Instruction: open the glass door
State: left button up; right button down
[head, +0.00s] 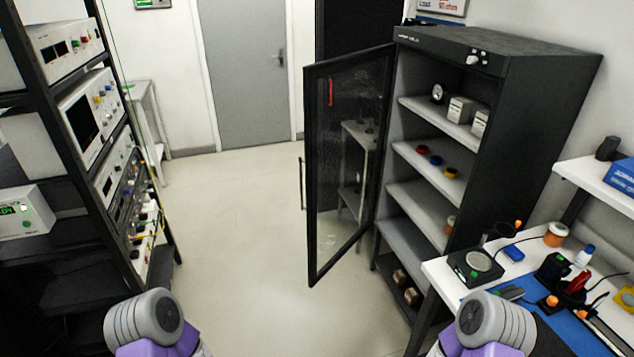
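The glass door (338,165) belongs to a dark grey cabinet (540,120) on the right. It has a black frame and a clear pane, and it stands swung wide open on the cabinet's left side. Its handle (301,184) is a thin dark vertical bar on the door's free left edge. The cabinet's shelves are exposed. My two arms show only as rounded grey and purple links at the bottom edge, left and right, apart from the door. Neither gripper is in view.
A rack of instruments (95,110) stands on the left. A workbench (440,268) with tools, a blue mat and a small scale stands at the right, close to the cabinet. Open floor (235,250) lies between them. A grey room door (246,80) is at the back.

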aim_at(314, 71)
jog(key=i, duration=1.5)
